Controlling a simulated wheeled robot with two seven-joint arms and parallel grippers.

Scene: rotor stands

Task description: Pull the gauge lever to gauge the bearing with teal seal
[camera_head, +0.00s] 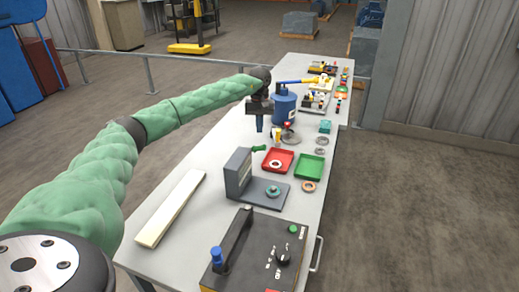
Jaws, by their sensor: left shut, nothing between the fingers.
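A grey gauge (238,172) stands on a flat base in the middle of the table. A lever with a green handle (259,149) sticks out at its top right. A bearing with a teal seal (272,191) lies on the gauge base, right of the upright part. My left gripper (260,124) points down beyond the gauge, near the blue pot. It is shut and empty, and shows apart from the lever. My right gripper is out of view.
A blue pot (285,109) stands beside my gripper. A black control box (255,256) is in front; a pale bar (170,209) lies left.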

